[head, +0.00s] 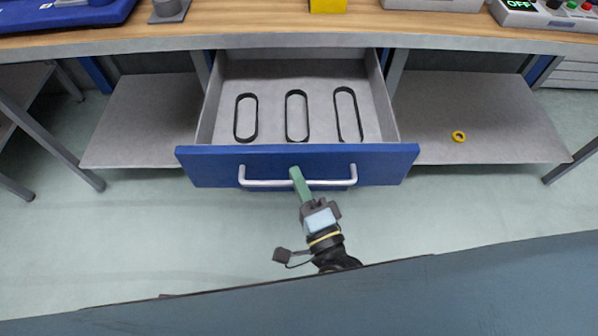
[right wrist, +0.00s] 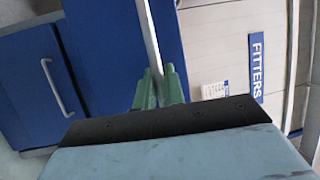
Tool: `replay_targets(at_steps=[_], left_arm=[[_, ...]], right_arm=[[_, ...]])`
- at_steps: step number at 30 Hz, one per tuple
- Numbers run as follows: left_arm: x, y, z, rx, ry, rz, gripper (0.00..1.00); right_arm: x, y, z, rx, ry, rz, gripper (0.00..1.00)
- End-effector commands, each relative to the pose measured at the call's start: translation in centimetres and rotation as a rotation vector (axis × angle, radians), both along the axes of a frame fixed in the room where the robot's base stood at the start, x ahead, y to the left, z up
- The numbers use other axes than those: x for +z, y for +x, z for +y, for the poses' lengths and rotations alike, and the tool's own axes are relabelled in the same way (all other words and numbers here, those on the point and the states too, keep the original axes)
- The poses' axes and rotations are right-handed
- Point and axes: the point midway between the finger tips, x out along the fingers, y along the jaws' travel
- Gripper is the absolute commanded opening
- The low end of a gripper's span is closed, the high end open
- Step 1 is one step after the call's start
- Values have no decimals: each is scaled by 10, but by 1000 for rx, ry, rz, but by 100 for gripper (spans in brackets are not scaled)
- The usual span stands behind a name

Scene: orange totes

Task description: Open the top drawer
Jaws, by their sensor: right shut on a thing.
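The top drawer (head: 222,168) has a blue front and a grey inside, and it stands pulled out from under the workbench. Its silver bar handle (head: 335,182) runs across the front. My right gripper (head: 294,172) is shut on the handle near its middle. In the right wrist view the green fingers (right wrist: 158,88) close around the silver handle (right wrist: 149,35). My left gripper is not in view.
The wooden bench top (head: 250,22) runs above the drawer. Grey shelves (head: 140,120) lie on both sides, and a yellow ring (head: 458,136) rests on the right one. In the right wrist view a second blue front with a handle (right wrist: 58,88) and a FITTERS sign (right wrist: 257,68) show.

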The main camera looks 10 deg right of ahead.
Motion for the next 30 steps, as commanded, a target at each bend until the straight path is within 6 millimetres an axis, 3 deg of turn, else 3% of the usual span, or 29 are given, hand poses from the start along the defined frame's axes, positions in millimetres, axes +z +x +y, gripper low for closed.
replay_targets(at_steps=[7,8,12,23,30], left_arm=[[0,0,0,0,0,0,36],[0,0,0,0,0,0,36],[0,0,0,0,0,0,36],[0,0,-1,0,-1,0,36],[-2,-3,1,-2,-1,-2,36]], right_arm=[[0,0,0,1,-1,0,0],[0,0,0,1,-1,0,13],[0,0,0,1,-1,0,32],[-2,-5,-1,1,-2,2,32],[-9,-45,-11,2,-4,5,32]])
